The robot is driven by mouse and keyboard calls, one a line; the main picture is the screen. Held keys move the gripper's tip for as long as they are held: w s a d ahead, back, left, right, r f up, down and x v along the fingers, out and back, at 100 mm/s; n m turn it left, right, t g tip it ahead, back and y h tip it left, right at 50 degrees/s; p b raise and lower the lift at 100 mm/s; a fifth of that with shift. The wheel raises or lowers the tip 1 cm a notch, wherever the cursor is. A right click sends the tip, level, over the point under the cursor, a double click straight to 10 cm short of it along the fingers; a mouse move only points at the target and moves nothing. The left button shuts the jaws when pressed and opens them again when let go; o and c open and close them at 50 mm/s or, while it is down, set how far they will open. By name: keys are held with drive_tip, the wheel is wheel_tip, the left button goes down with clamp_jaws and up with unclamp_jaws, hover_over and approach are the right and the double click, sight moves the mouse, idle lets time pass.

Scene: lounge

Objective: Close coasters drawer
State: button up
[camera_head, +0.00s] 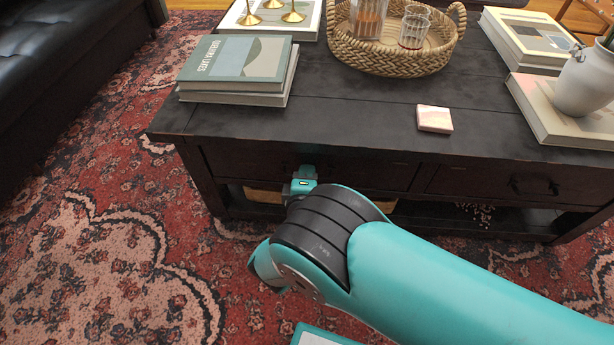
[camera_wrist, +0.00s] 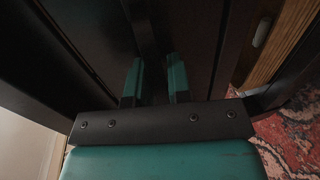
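The dark coffee table (camera_head: 350,121) has two drawer fronts below its top. The left drawer front (camera_head: 370,172) is partly hidden by my arm. The right drawer front (camera_head: 470,182) looks flush with the frame and has a dark handle (camera_head: 533,186). I cannot tell from labels which one is the coasters drawer. My gripper (camera_head: 303,180) is at the left drawer front. In the wrist view my gripper (camera_wrist: 155,78) has its two teal fingers apart, close to a dark surface, with a dark bar-like shape between or behind them. Contact is unclear.
A pinkish square coaster stack (camera_head: 434,119) lies on the tabletop. Books (camera_head: 236,65), a woven tray (camera_head: 395,58) and a white vase (camera_head: 585,80) stand there too. A wooden box (camera_wrist: 280,45) sits on the lower shelf. Red patterned rug (camera_head: 100,220) lies open at left.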

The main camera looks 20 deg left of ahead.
drive_tip(key=shift+r, duration=0.15)
drive_tip(key=p+v, duration=0.6)
drive_tip(key=v, duration=1.1)
drive_tip(key=shift+s, duration=0.2)
drive_tip(key=shift+w, duration=0.1)
